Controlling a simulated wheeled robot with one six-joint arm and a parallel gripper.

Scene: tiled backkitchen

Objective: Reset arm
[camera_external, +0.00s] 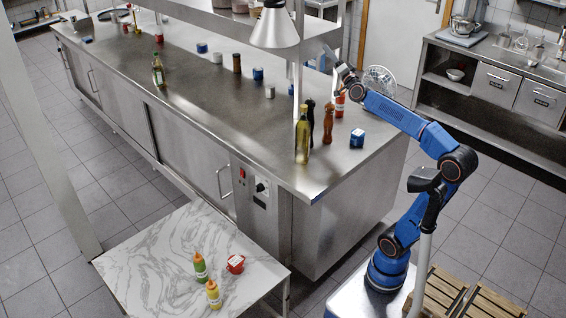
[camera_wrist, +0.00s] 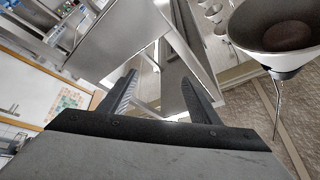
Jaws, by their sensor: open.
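My gripper (camera_external: 328,52) is at the end of my raised blue arm, above the right end of the long steel counter (camera_external: 205,95). It is near the hanging lamp (camera_external: 274,28) and the shelf posts. In the wrist view my gripper (camera_wrist: 160,84) has its two dark fingers spread apart, with nothing between them. The lamp (camera_wrist: 288,25) shows at the upper right of that view, to the right of the fingers.
A marble table (camera_external: 150,262) holds two sauce bottles and a red tin (camera_external: 235,264). Tiled floor lies open at right.

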